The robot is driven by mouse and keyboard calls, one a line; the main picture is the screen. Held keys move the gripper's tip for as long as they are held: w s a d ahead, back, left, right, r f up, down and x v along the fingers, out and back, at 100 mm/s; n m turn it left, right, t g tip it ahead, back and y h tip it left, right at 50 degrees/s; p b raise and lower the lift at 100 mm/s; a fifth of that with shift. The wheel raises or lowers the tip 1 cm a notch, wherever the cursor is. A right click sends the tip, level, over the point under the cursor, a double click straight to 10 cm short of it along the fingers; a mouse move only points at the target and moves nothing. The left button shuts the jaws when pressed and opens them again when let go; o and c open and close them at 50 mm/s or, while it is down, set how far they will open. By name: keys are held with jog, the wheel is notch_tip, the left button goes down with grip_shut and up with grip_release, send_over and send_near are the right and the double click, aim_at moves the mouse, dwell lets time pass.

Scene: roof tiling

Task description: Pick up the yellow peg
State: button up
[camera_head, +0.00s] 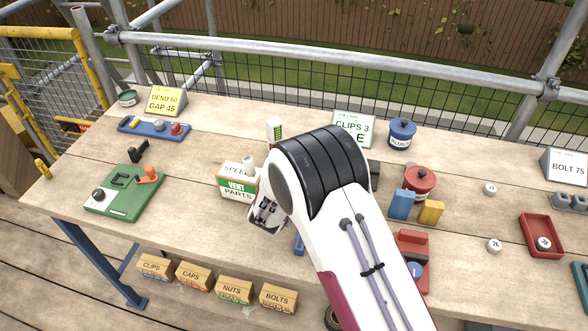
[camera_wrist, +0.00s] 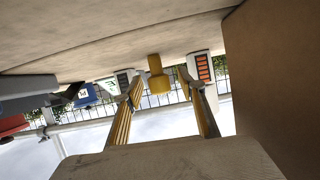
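A yellow peg (camera_wrist: 157,75) shows in the wrist view, where the scene appears upside down. It stands on the wooden table with its wider end away from the tabletop. My gripper (camera_wrist: 165,97) is open, with its ribbed yellowish fingers apart. The peg appears in the gap between them, beyond the fingertips, and no contact shows.
A brown surface (camera_wrist: 275,65) stands close on the right of the wrist view. A white block with orange bars (camera_wrist: 203,67) stands beyond the fingers. In the head view, a green board (camera_head: 125,205) is to the left, and blue and yellow blocks (camera_head: 431,212) are to the right.

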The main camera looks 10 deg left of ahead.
jog(key=c, duration=0.9)
jog(key=shift+r, duration=0.15)
jog(key=shift+r, duration=4.85)
